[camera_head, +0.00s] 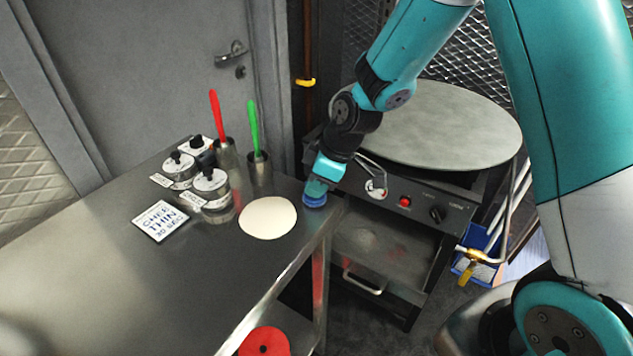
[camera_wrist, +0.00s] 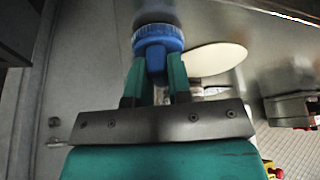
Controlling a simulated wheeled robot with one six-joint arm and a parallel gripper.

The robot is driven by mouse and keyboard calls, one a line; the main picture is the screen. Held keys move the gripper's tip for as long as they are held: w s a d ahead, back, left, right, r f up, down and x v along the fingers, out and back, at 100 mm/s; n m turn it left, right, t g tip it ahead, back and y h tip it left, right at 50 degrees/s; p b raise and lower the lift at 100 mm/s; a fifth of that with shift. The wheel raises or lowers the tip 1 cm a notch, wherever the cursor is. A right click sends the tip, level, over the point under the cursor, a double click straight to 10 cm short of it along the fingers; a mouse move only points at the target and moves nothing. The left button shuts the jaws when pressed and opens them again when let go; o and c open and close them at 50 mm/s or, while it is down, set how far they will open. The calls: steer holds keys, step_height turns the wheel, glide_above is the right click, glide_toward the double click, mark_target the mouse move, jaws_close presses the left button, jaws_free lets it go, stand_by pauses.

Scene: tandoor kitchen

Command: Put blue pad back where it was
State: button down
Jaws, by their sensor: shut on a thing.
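The blue pad (camera_head: 314,199) is a round blue disc with a knob-like top, at the right end of the steel counter. My gripper (camera_head: 318,188) is above it and shut on it. In the wrist view the blue pad (camera_wrist: 158,40) sits between the two teal fingers of my gripper (camera_wrist: 157,75), which grip its narrower blue stem. The pad is at counter height near the corner; I cannot tell whether its underside touches the steel.
A pale flat dough round (camera_head: 267,218) lies just left of the pad. A round griddle (camera_head: 435,125) is at the right. The near counter is clear.

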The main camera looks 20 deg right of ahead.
steer(key=shift+f, duration=0.25)
steer(key=c, duration=1.1)
jaws_free()
steer(key=shift+r, duration=0.1)
steer(key=shift+o, duration=0.2)
steer(key=shift+r, duration=0.1)
steer(key=v, duration=1.1)
steer(key=s+a+r+m, duration=0.1)
steer(key=s+a+r, duration=0.1)
steer(key=s, duration=0.5)
steer(key=s+a+r+m+g, duration=0.1)
steer(key=s+a+r+m, duration=0.1)
steer(key=s, duration=0.6)
steer(key=s+a+r+m+g, duration=0.1)
steer(key=s+a+r, duration=0.1)
steer(key=s+a, duration=0.2)
steer(key=s, duration=0.3)
steer(key=shift+s+r+m, duration=0.25)
steer(key=shift+s+m, duration=0.05)
steer(key=shift+a, duration=0.15)
